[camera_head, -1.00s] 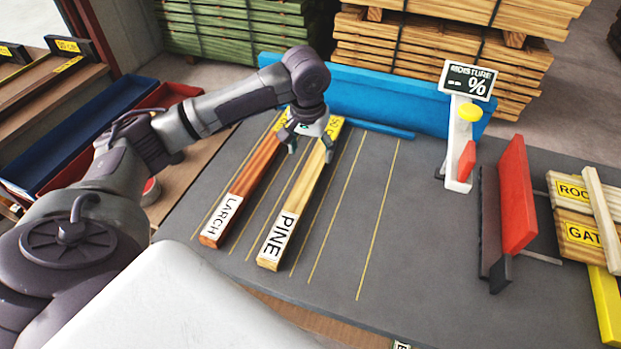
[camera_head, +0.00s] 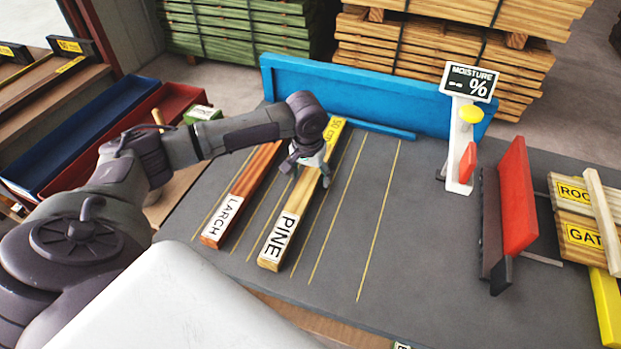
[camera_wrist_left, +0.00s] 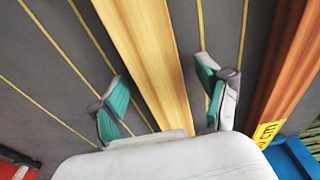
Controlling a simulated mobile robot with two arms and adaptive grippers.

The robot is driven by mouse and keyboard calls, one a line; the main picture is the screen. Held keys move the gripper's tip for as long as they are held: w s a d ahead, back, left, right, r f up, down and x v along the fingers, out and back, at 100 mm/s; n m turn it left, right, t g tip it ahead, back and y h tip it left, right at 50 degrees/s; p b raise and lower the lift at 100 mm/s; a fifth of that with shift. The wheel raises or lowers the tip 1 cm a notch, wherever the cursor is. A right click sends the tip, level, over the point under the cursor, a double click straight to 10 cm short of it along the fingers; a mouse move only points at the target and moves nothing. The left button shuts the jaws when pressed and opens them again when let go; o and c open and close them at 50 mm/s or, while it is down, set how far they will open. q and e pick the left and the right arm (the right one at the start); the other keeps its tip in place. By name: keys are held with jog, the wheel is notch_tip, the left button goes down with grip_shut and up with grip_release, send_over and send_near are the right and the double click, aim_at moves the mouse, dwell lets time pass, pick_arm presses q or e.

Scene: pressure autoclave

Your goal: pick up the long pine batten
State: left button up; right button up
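The long pine batten (camera_head: 297,212) lies on the dark grey bench, with a white PINE label on its near end and a yellow length label near its far end. My left gripper (camera_head: 306,173) is over its middle, fingers pointing down. In the left wrist view, the pine batten (camera_wrist_left: 150,55) runs between the two open green-padded fingers, with a gap on both sides. The redder larch batten (camera_head: 241,194) lies parallel, just left of the pine. My right gripper is not in view.
A blue board (camera_head: 365,95) stands along the bench's back. A moisture meter (camera_head: 461,145) and an upright red panel (camera_head: 516,195) stand to the right. The lined bench surface right of the pine is clear. Red and blue bins (camera_head: 90,130) sit at left.

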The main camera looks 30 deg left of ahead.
pick_arm(q)
grip_shut()
